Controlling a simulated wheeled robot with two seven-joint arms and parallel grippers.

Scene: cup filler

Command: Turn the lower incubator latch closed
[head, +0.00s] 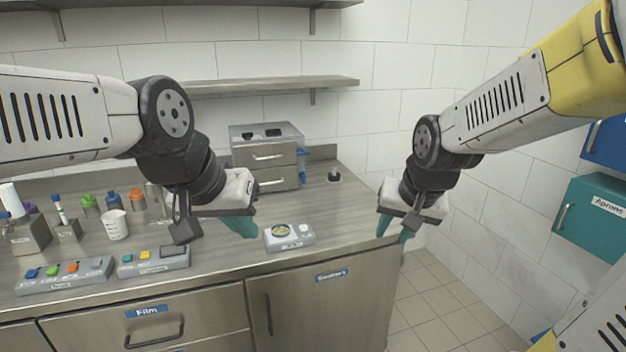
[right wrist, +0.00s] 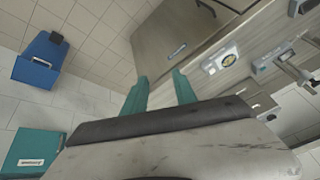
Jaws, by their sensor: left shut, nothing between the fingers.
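My left gripper (head: 243,228) has teal fingers, is shut and empty, and is over the counter in front of the unit. My right gripper (head: 396,224) is by the counter's right end; its teal fingers also show in the right wrist view (right wrist: 160,90), apart with nothing between them.
A white device with a round yellow-and-blue top (head: 289,236) lies between my grippers near the counter's front. Button panels (head: 64,274), a white cup (head: 115,225) and coloured-cap bottles (head: 136,199) stand at left. A small black object (head: 334,175) is at the back. A teal cabinet (head: 592,218) hangs right.

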